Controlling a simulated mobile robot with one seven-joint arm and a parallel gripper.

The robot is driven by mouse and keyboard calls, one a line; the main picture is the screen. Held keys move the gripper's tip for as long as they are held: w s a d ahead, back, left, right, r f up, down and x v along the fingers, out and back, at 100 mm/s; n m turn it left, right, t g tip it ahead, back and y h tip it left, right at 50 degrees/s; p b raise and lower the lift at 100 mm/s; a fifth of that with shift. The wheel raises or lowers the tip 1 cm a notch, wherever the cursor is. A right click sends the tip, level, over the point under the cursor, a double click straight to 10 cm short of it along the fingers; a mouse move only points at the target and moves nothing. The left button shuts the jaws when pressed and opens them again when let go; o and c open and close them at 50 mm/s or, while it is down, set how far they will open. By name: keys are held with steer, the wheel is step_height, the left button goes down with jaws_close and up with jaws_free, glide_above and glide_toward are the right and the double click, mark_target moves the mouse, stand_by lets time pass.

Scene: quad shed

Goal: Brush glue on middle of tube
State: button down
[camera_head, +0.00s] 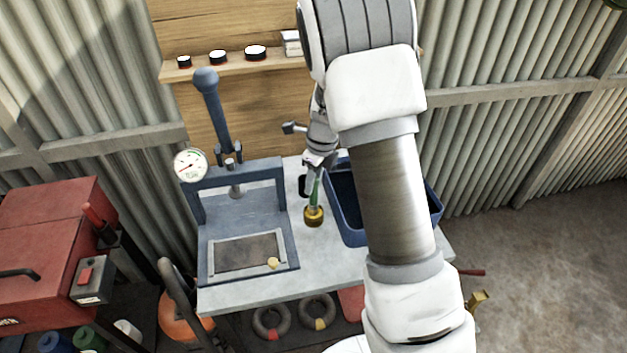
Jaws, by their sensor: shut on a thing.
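My gripper (312,172) is above the workbench, small in view, and is shut on a thin green brush (314,190). The brush points down into or just over a small yellow-and-dark pot (313,216) on the bench; its bristles cannot be made out, so I cannot tell whether it touches glue. No tube can be made out for certain on the bench top.
A blue-grey press (242,172) with a dial gauge (190,165) stands left of the pot. A blue tub (345,215) is right of it, partly hidden by my arm. A red cabinet (50,240) stands far left. Bare bench (330,268) lies in front.

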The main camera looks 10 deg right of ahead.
steer(key=shift+f, duration=0.1)
stand_by(0.3)
step_height(320, 180, up, 7)
steer(key=p, duration=0.6)
stand_by(0.8)
steer(key=s+f+n+g+b, duration=0.1)
steer(key=s+n, duration=0.3)
steer(key=n, duration=0.9)
steer(key=s+f+n+g+h, duration=0.1)
steer(key=s+n, duration=0.3)
steer(key=n, duration=1)
steer(key=shift+s+f+g+b, duration=0.2)
steer(key=shift+f+g+b, duration=0.25)
steer(key=shift+f, duration=0.2)
